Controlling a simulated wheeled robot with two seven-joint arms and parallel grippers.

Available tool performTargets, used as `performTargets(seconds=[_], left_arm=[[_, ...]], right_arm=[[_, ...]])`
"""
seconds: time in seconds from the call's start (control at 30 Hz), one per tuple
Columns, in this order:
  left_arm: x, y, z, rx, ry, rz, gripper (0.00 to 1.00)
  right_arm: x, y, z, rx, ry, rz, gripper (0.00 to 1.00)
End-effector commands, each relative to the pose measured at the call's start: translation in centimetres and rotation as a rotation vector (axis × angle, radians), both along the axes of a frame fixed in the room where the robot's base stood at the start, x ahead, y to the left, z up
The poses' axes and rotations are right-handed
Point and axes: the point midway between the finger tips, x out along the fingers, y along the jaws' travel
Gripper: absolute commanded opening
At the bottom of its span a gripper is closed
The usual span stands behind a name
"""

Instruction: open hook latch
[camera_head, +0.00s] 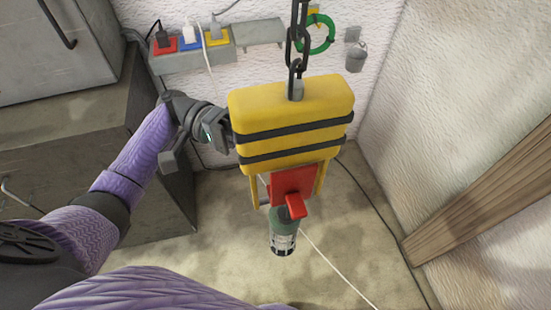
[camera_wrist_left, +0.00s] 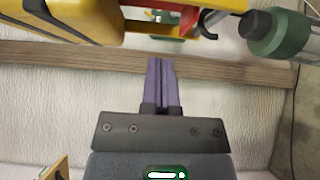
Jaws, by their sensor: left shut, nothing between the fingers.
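A yellow block (camera_head: 290,110) with two black bands hangs from a dark chain (camera_head: 297,45). Below it, between yellow side bars, is a red latch piece (camera_head: 290,183) with a red tab; a dark hook (camera_wrist_left: 208,22) shows beside the red part in the left wrist view. A green cylinder (camera_head: 284,232) with a pale lower label hangs under the red tab. My left gripper (camera_wrist_left: 161,66) has its purple fingers together with nothing between them, apart from the hook. In the head view its fingertips are hidden behind the yellow block. My right gripper is not in view.
Grey cabinets (camera_head: 85,150) stand at the left. A wall shelf (camera_head: 190,58) carries red, blue and yellow sockets. A green ring (camera_head: 318,35) and a small bucket (camera_head: 356,57) hang on the wall. A wooden beam (camera_head: 480,200) crosses the right wall. The floor below is mostly clear.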

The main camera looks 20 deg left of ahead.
Motion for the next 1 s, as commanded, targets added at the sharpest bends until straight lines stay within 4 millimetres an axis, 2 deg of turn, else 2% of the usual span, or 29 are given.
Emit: performTargets(seconds=[0.03,0.13,0.2,0.33,0.5,0.77,0.93,1.0], left_arm=[[-0.3,-1.1,0.6,-0.004,0.0,-0.003,0.0],[-0.7,-3.1,0.5,-0.003,0.001,-0.002,0.0],[-1.8,-3.8,0.6,-0.001,0.003,0.0,0.0],[-3.2,-4.7,0.4,-0.001,0.002,0.0,0.0],[-3.9,-5.2,0.0,-0.001,0.0,0.001,0.0],[-3.9,-5.2,-0.1,-0.001,0.0,0.001,0.0],[-4.6,-5.7,-0.5,-0.08,0.118,0.001,0.0],[-4.6,-5.6,-0.4,-0.079,0.116,0.001,0.0]], right_arm=[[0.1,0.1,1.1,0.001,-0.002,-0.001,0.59],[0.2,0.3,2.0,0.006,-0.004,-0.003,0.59],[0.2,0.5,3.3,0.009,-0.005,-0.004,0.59],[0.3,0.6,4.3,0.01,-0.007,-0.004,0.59],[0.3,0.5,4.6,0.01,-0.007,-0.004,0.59],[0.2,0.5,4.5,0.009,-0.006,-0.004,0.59],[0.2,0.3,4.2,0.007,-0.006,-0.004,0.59],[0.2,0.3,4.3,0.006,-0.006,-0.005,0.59]])
